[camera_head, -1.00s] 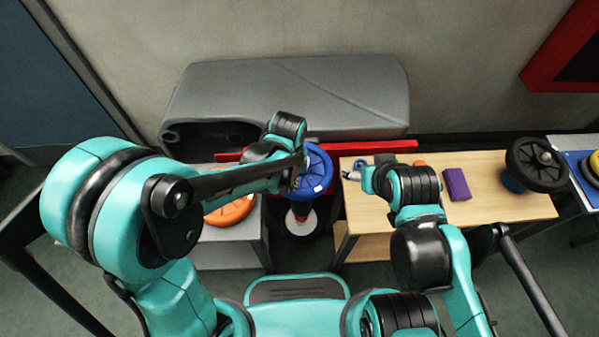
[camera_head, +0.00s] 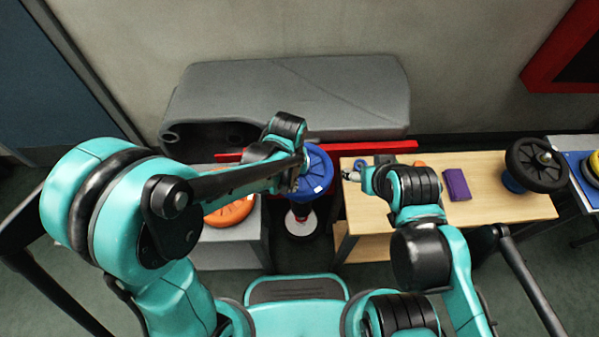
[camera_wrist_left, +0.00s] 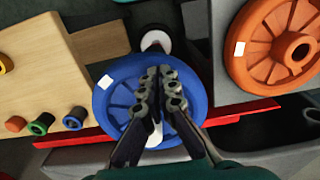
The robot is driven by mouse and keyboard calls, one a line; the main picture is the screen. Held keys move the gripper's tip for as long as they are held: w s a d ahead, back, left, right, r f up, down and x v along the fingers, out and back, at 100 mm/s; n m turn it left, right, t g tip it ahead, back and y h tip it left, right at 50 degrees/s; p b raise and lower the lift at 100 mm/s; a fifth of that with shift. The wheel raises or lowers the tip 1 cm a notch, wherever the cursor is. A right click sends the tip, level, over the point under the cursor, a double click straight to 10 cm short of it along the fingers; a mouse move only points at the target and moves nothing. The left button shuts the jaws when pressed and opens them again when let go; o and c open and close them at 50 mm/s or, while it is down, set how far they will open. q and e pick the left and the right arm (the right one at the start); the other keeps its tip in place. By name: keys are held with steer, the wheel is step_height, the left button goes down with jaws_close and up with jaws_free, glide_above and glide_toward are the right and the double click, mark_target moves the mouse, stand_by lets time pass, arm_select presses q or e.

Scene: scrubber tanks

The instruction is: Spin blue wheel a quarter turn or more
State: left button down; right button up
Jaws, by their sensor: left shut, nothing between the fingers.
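The blue wheel (camera_head: 321,168) stands between the grey stand and the wooden table, with a small white mark on its face. It also shows in the left wrist view (camera_wrist_left: 105,105), where its white mark is on the side of the wheel toward the wooden table. My left gripper (camera_head: 300,182) is at the wheel's left part in the head view. In the left wrist view its fingers (camera_wrist_left: 161,88) are shut together in front of the wheel and cover its middle. I cannot tell whether they touch it. My right gripper (camera_head: 350,173) is over the wooden table's left end, its fingers too small to read.
An orange wheel (camera_head: 231,211) lies on the grey stand (camera_head: 233,249) at left. The wooden table (camera_head: 508,208) holds a purple block (camera_head: 456,185) and a black wheel (camera_head: 533,170). A red bar (camera_head: 392,147) and a grey tank (camera_head: 290,95) are behind.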

mark_target(306, 193)
arm_select(q)
steer(key=shift+f+b, duration=0.7)
steer(key=shift+f, duration=0.1)
steer(key=shift+s+d+r, duration=0.1)
steer(key=shift+s+d, duration=0.05)
steer(key=shift+d, duration=0.4)
steer(key=shift+s+d, duration=0.15)
steer(key=shift+d, duration=0.35)
steer(key=shift+d, duration=1.05)
steer(key=shift+d, duration=0.1)
